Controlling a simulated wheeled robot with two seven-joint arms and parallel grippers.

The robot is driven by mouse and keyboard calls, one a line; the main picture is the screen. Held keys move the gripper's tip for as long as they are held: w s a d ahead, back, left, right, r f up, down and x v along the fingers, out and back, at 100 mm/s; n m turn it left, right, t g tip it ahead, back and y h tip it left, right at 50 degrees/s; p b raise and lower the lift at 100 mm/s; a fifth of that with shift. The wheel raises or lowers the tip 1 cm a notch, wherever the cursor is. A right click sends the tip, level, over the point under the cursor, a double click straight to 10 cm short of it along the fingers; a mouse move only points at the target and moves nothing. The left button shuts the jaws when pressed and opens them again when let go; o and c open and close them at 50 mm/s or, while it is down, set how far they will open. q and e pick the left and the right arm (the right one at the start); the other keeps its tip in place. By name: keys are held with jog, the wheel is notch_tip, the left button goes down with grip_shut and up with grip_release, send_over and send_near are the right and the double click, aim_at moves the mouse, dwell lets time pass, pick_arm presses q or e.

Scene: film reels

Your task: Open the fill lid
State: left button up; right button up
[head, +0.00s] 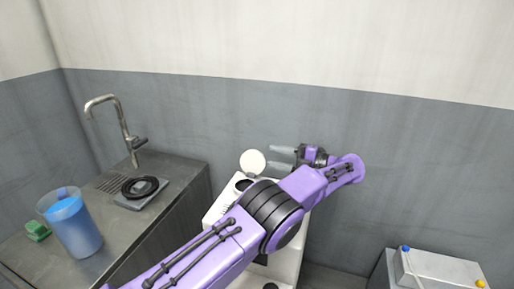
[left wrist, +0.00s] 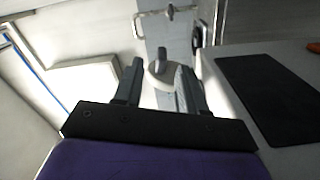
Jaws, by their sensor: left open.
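The fill lid (head: 252,162) is a round white disc. It stands raised behind a dark round opening (head: 243,185) in the top of a white machine (head: 216,211). My left gripper (head: 271,156) is open just right of the lid, its two grey fingers pointing left towards it. I see no contact between them. In the left wrist view, the open fingers (left wrist: 159,66) have a pale rounded thing with a grey knob beyond them; I cannot tell for certain that it is the lid. My left arm covers much of the machine. My right gripper is not in view.
A grey counter (head: 189,172) at left carries a tap (head: 122,125), a black ring on a small scale (head: 140,192), a jug of blue liquid (head: 72,224) and a green block (head: 37,231). A white box with coloured knobs (head: 440,270) stands lower right. The wall is close behind.

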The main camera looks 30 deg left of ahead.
aim_at(257, 154)
pick_arm(q)
jog(key=p+x, duration=0.1)
jog(key=x, duration=0.5)
jog(key=shift+a+f, duration=0.15)
jog(key=shift+a, duration=0.25)
